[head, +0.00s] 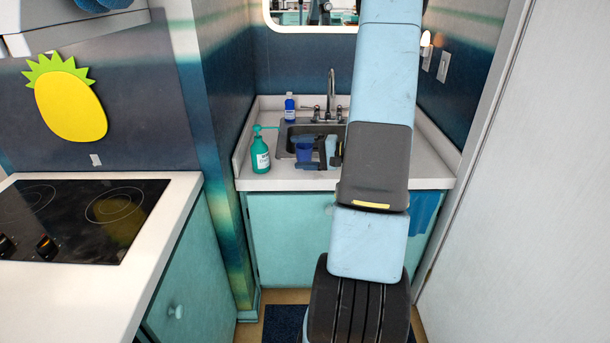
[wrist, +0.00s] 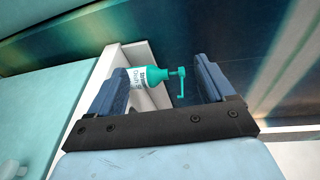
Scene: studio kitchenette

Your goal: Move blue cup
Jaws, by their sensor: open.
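The blue cup (head: 305,152) is small and saturated blue. In the head view it shows at the front of the sink area, framed by my gripper's fingers. My gripper (head: 303,153) is open and points left, one finger above the other. It partly covers the cup's outline, and how far the cup stands behind it is hard to tell. In the wrist view, my gripper (wrist: 163,84) has a wide gap between its blue pads. No cup shows there; nothing is held.
A green pump bottle (head: 260,151) stands left of my gripper; it also shows beyond the fingers in the wrist view (wrist: 148,77). A blue bottle (head: 289,107) and the faucet (head: 331,95) stand behind. The hob (head: 85,218) is at left, a wall at right.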

